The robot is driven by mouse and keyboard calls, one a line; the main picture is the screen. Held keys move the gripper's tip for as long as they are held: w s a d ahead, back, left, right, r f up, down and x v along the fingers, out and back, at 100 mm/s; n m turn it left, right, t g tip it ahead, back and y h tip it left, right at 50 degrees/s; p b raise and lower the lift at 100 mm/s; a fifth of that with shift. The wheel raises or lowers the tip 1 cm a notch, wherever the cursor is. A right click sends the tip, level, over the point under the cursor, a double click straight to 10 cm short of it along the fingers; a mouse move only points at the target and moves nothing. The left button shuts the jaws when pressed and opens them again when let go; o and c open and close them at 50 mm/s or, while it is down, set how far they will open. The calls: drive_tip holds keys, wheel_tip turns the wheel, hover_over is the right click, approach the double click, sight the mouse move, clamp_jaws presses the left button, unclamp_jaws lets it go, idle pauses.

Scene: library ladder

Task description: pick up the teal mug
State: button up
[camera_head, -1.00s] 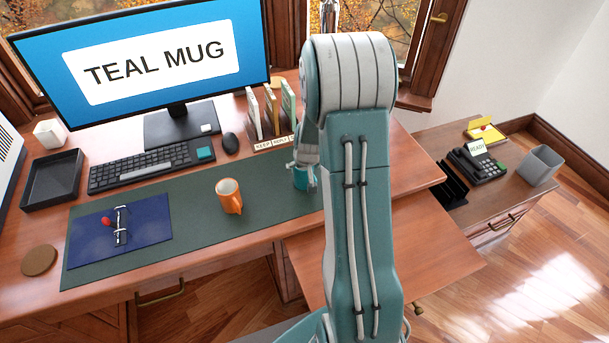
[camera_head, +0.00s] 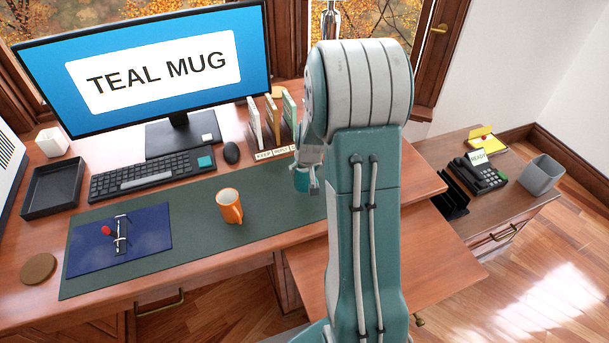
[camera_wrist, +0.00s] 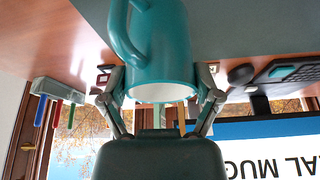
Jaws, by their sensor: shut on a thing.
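The teal mug (camera_wrist: 165,45) fills the upper middle of the upside-down wrist view, its handle on the left and its pale open rim towards me. My gripper (camera_wrist: 162,86) is shut on the mug, with one finger on each side. In the head view the mug (camera_head: 303,180) shows only as a small teal patch, mostly behind my arm. My gripper (camera_head: 311,183) is partly hidden there too. I cannot tell whether the mug's base is clear of the desk.
An orange mug (camera_head: 229,206) stands on the green desk mat (camera_head: 190,215), left of my gripper. A file sorter (camera_head: 270,125) is close behind it. The monitor (camera_head: 150,65), keyboard (camera_head: 150,173) and mouse (camera_head: 231,152) are further left. The mat between the mugs is clear.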

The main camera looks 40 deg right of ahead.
drive_tip(key=s+a+r, duration=0.6)
drive_tip(key=s+r, duration=0.3)
drive_tip(key=s, duration=0.3)
drive_tip(key=shift+s+a, duration=0.15)
drive_tip(key=shift+s, duration=0.05)
